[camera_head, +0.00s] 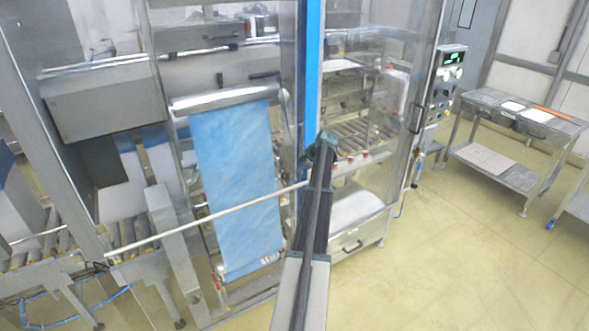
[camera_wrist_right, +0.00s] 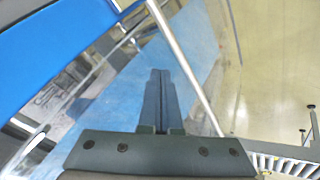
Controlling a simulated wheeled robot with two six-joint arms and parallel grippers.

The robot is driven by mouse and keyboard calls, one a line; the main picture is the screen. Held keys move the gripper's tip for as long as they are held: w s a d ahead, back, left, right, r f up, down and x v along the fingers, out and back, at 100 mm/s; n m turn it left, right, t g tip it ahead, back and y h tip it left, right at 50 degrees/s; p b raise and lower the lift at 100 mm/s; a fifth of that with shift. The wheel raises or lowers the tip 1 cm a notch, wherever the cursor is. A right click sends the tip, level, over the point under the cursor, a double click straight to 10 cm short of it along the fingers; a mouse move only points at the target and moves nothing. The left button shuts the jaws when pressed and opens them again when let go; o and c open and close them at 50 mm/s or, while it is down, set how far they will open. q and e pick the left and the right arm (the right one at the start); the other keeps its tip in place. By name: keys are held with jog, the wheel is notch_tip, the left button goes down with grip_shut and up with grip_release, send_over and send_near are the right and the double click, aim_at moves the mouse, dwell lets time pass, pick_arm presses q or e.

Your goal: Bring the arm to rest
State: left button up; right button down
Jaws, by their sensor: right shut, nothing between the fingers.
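My right arm (camera_head: 305,250) reaches up from the bottom middle in the head view, its far end in front of the machine's blue post. In the right wrist view my right gripper (camera_wrist_right: 158,72) has its two fingers together with nothing between them. Blue film (camera_wrist_right: 110,110) shows behind the fingers there, with a pale rod (camera_wrist_right: 185,65) crossing just right of them. In the head view the blue film (camera_head: 235,175) hangs from a roller, left of my arm. My left gripper is not in view.
The pale rod (camera_head: 205,222) slants across the machine front beside my arm. A clear-doored cabinet (camera_head: 372,125) and control panel (camera_head: 445,85) stand right of the blue post (camera_head: 312,75). A steel table (camera_head: 515,125) is farther right. The yellowish floor (camera_head: 460,260) is open at lower right.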

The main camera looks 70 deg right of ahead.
pick_arm(q)
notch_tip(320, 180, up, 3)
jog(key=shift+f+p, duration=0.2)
jog(key=shift+p, duration=0.6)
pick_arm(e)
jog(key=v, duration=0.3)
jog(key=shift+s+d, duration=0.15)
jog(key=shift+d, duration=0.2)
